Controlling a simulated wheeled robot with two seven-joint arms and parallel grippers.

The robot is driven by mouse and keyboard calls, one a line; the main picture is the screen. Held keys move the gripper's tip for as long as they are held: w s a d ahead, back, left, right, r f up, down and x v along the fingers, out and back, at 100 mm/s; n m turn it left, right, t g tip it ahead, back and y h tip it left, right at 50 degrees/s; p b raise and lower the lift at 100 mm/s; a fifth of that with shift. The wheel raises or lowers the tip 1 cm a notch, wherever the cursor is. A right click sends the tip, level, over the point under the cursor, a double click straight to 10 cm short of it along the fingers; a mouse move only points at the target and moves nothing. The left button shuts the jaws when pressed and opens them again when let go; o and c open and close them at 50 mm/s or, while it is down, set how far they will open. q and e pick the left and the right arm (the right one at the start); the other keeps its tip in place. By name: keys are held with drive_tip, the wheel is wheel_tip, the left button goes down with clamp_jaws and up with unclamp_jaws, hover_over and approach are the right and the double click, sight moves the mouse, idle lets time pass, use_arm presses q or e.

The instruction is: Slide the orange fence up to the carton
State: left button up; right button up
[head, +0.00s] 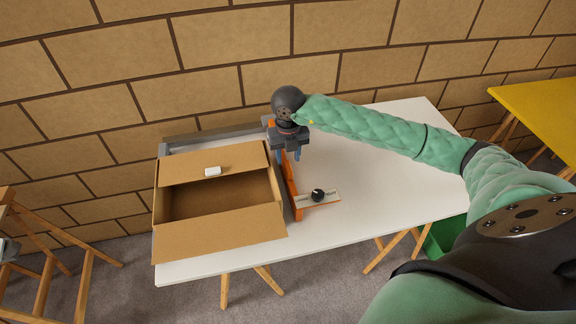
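The open cardboard carton (219,227) sits at the left of the white table, flaps spread. The long, thin orange fence (291,187) stands just right of the carton and runs front to back beside it. A narrow strip seems to part them; whether they touch anywhere is unclear. A pale plate with a black knob (318,194) joins the fence's near end on the right. My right gripper (290,155) points down at the fence's far part, its blue fingertips close to it. Whether they press on it is hidden by the small view. My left gripper is out of view.
A small white object (212,171) lies on the carton's far flap. Grey rails (160,200) run along the table's left and back edges behind the carton. The white table (390,200) is clear right of the fence. A yellow table (545,110) stands far right.

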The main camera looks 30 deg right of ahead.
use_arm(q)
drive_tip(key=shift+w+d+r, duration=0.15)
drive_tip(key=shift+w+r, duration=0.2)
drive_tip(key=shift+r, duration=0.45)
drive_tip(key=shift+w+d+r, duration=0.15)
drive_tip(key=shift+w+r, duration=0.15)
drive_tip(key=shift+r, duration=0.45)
use_arm(e)
drive_tip(key=shift+r, duration=1.25)
